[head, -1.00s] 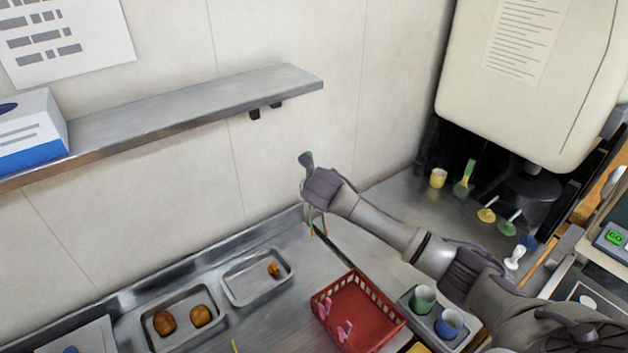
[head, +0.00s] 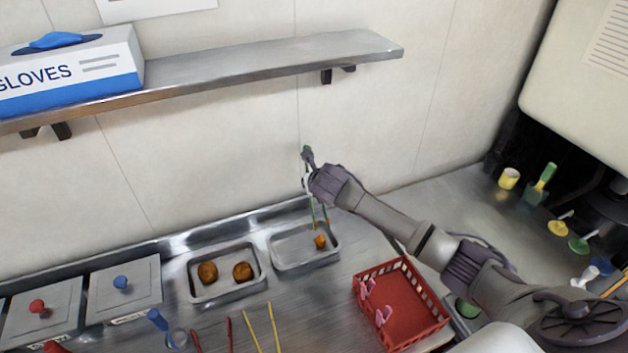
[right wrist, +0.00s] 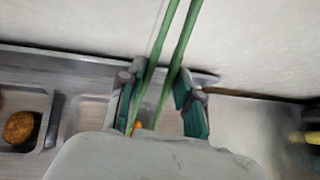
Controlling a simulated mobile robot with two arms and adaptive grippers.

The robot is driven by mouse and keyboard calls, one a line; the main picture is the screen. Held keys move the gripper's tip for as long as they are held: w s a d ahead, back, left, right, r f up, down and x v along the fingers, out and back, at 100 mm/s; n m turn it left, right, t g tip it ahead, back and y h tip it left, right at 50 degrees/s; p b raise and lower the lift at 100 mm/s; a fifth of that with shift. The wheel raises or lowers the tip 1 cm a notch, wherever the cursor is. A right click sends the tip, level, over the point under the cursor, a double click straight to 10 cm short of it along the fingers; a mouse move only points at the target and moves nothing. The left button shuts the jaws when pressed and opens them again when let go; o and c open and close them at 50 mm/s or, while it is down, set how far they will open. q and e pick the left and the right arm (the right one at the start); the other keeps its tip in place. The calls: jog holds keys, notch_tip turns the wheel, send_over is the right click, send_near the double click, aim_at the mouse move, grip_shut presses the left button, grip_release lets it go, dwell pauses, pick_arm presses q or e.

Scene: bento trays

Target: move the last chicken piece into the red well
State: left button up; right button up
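A small orange-brown chicken piece (head: 320,241) lies in the right part of a shallow metal tray (head: 290,268). My right gripper (head: 308,178) is above this tray, holding green tongs (head: 313,212) that point down. The tong tips are close above the piece; I cannot tell if they touch it. In the right wrist view the tongs (right wrist: 172,70) run between the fingers (right wrist: 160,112), and a bit of orange shows behind them. A metal lid with a red knob (head: 38,306) is at far left; no open red well shows. My left gripper is not in view.
A second tray (head: 229,290) holds two larger brown round pieces. A blue-knobbed lid (head: 122,283) is left of it. Red (head: 230,334) and yellow tongs (head: 275,328) lie in front. A red basket (head: 418,328) with pink items stands right. A shelf (head: 270,62) overhangs behind.

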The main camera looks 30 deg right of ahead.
jog(key=shift+f+b, duration=0.45)
jog(key=shift+f, duration=0.25)
jog(key=shift+o, duration=0.7)
jog(key=shift+r, duration=0.15)
jog(key=shift+f+b, duration=0.35)
jog(key=shift+f, duration=1.45)
jog(key=shift+f+b, duration=0.55)
jog(key=shift+f, duration=1.2)
